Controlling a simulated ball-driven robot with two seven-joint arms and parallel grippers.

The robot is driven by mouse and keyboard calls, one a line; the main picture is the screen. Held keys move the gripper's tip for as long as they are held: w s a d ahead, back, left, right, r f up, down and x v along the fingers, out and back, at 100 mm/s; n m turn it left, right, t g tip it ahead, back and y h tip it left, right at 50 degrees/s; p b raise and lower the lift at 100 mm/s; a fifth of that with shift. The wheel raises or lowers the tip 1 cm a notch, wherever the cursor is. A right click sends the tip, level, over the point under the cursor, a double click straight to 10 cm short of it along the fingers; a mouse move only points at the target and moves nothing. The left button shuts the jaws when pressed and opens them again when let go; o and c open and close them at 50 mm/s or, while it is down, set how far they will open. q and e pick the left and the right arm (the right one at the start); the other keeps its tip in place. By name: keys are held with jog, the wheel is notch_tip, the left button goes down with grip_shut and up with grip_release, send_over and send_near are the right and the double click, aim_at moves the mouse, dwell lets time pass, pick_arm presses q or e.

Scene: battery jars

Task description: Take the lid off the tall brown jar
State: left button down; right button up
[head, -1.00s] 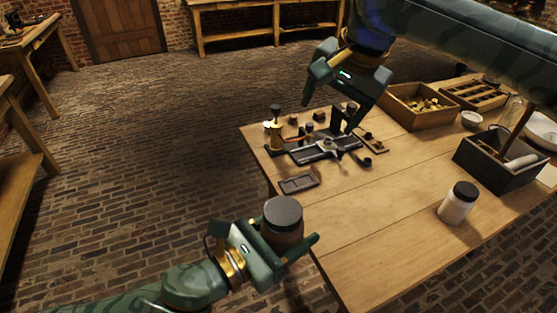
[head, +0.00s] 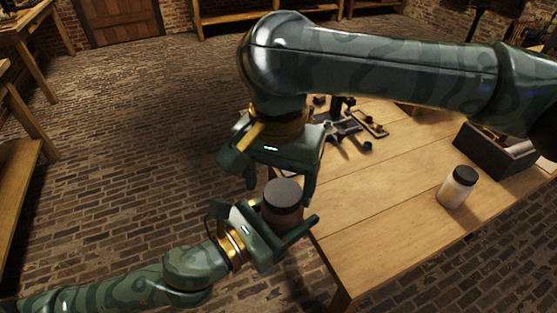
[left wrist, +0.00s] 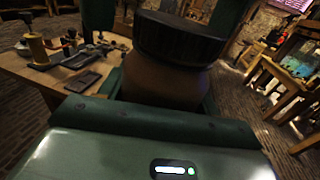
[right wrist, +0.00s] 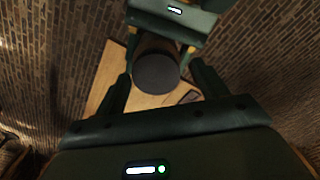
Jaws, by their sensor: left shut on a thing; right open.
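The brown jar (head: 281,219) is held upright in my left gripper (head: 290,240), off the table's near left edge. Its dark lid (head: 283,192) is on; the jar body (left wrist: 160,82) and lid (left wrist: 178,40) fill the middle of the left wrist view. My right gripper (head: 268,183) is open above the jar, pointing down. In the right wrist view its fingers (right wrist: 160,88) stand apart on either side of the round lid (right wrist: 156,73), and I cannot tell whether they touch it. The jar's lower part is hidden by my left gripper.
A white jar with a dark lid (head: 458,187) stands on the wooden table (head: 385,220). A dark tool box (head: 490,150) is behind it. Metal fittings (head: 345,132) lie at the table's far left, partly hidden by my right arm. The table's middle is clear.

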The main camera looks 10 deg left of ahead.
jog(key=shift+f, duration=0.3)
jog(key=c, duration=1)
jog(key=shift+a, duration=0.1)
